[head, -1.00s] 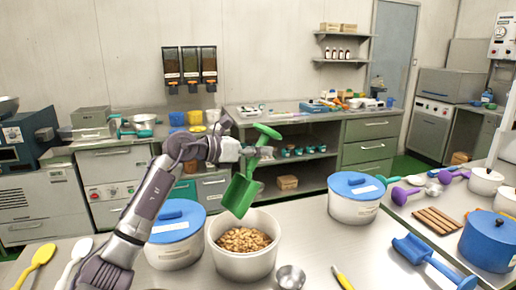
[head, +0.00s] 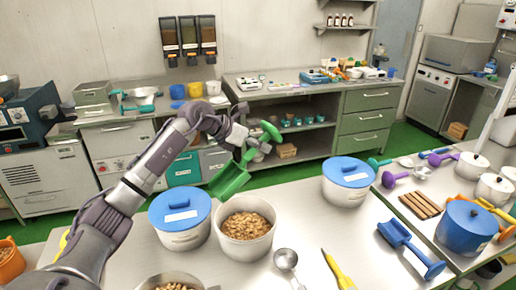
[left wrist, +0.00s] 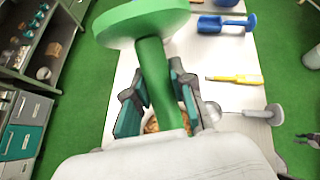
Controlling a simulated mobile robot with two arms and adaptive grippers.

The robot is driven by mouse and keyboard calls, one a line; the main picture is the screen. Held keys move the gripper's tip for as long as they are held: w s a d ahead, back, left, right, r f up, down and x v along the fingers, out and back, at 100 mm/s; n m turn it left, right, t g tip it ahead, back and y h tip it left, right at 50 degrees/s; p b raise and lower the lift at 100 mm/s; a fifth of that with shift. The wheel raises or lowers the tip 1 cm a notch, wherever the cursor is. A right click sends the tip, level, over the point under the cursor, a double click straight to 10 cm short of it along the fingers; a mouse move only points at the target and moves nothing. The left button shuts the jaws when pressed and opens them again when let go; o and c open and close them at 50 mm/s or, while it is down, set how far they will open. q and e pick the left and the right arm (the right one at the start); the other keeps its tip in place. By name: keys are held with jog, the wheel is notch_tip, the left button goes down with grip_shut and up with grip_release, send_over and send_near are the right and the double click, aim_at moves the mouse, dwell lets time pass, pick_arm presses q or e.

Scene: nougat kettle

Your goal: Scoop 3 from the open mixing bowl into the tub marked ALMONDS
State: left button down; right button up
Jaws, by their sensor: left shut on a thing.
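My left gripper (head: 256,146) is shut on the handle of a green scoop (head: 230,180); the handle also shows between the fingers in the left wrist view (left wrist: 155,75). The scoop hangs tilted above and behind an open white tub (head: 246,252) holding brown nuts (head: 245,225), apart from it. I cannot see whether the scoop holds anything. A metal bowl (head: 172,277) with nuts is partly cut off at the bottom edge. I cannot read the tub labels. My right gripper is not in view.
Blue-lidded white tubs stand left (head: 180,240) and right (head: 345,193) of the open tub. A small metal scoop (head: 287,261), a yellow-handled tool (head: 337,270) and a blue scoop (head: 408,247) lie to the right. Bare tabletop (head: 325,230) lies between them.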

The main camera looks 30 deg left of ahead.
pick_arm(q)
jog(key=shift+r+g+y+p, duration=0.7)
jog(key=shift+r+g+p, duration=0.6)
jog(key=shift+p, duration=3.05)
jog(key=shift+w+f+g+b, duration=0.1)
jog(key=shift+f+g+b, duration=0.25)
jog(key=shift+g, duration=0.15)
jog(key=shift+r+n+g+y, duration=0.2)
jog(key=shift+n+g+y, duration=0.1)
jog(key=shift+g, duration=0.6)
